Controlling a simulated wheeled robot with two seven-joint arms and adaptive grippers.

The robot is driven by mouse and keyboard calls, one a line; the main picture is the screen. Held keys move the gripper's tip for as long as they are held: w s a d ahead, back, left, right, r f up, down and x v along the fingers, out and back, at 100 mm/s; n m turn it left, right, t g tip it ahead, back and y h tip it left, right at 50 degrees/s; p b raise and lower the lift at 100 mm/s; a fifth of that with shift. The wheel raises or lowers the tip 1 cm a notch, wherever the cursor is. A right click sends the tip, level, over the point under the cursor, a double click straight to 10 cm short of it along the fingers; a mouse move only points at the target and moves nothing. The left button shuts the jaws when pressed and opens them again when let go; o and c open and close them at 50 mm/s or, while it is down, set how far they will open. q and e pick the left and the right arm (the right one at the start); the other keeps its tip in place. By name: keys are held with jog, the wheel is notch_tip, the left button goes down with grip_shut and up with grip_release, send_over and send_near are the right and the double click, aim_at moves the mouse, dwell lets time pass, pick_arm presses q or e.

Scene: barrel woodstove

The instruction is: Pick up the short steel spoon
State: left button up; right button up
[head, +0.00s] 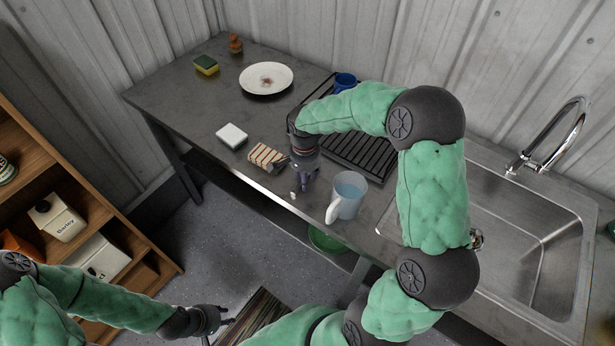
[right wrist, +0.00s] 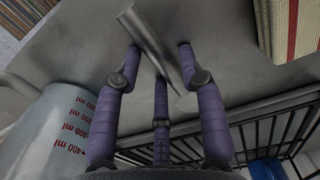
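The short steel spoon (right wrist: 147,38) lies on the grey counter in the right wrist view, a flat shiny handle slanting between my right fingers. Its lower end passes near the right finger. My right gripper (right wrist: 160,55) has its purple fingers spread around the spoon, with gaps to it. In the head view my right gripper (head: 304,180) points down at the counter's front edge, beside a measuring jug. A small pale piece (head: 293,195) shows by its fingertips; I cannot tell whether it is the spoon. My left gripper (head: 222,321) is low at the front, empty, fingers apart.
The measuring jug (head: 347,190) stands close right of my right gripper. A striped cloth (head: 266,156) lies close left. A black dish rack (head: 362,152) with a blue mug (head: 345,80) is behind. A plate (head: 266,78), sponges and a sink (head: 530,235) are farther off.

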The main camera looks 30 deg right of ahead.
grip_shut()
